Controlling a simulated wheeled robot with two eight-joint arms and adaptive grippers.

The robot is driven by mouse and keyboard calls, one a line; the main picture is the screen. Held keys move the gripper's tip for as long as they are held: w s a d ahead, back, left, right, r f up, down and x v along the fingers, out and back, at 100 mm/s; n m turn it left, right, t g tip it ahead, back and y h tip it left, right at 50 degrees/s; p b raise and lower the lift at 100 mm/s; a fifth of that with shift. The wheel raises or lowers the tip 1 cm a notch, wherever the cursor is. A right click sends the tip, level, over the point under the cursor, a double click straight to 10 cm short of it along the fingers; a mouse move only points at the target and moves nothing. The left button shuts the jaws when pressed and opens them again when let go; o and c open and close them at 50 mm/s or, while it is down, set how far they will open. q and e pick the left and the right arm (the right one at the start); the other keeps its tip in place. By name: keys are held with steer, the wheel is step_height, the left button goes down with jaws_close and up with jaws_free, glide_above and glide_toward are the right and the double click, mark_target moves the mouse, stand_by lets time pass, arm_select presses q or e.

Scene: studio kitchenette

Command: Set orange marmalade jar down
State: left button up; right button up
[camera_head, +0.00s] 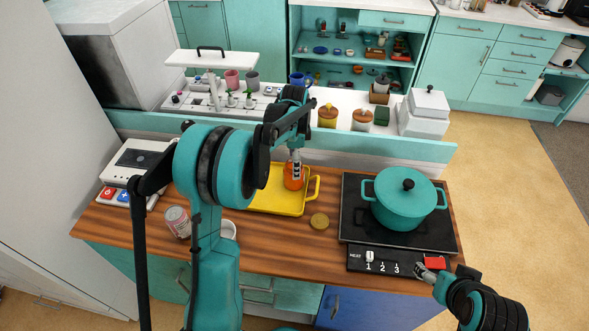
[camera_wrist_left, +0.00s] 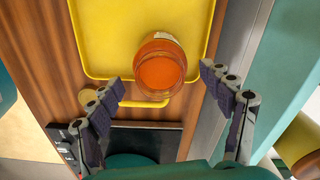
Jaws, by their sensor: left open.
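The orange marmalade jar (camera_head: 291,183) stands on the yellow tray (camera_head: 268,204) in the head view, partly covered by my left gripper (camera_head: 296,167). In the left wrist view the jar (camera_wrist_left: 160,68) shows from above, orange and round, over the tray (camera_wrist_left: 105,35) near its edge. My left gripper's two fingers (camera_wrist_left: 163,82) are spread wide, one on each side of the jar's near end, with visible gaps in the picture. My right gripper (camera_head: 430,268) is beside the red block at the counter's front right; its finger opening is unclear.
A round gold lid (camera_head: 319,221) lies right of the tray. A teal pot (camera_head: 405,205) stands on the black hob (camera_head: 355,222). A can (camera_head: 178,222) and a white bowl (camera_head: 228,230) are left of the tray. A raised ledge (camera_head: 400,146) runs behind the counter.

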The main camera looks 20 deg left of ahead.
arm_select(q)
steer(key=s+d+r+n+t+p, duration=0.1)
steer(key=s+d+r+n+t, duration=0.35)
steer(key=s+r, duration=0.8)
steer(key=s+d+f+n+t, duration=0.1)
steer(key=s+d+n, duration=0.1)
steer(key=s+n, duration=0.2)
steer(key=s+d+f+n+t, duration=0.1)
steer(key=s+d+n, duration=0.2)
steer(key=s, duration=0.5)
steer(key=shift+s+f+n+t, duration=0.15)
steer(key=shift+s+n+t, duration=0.15)
steer(key=shift+n+t, duration=0.05)
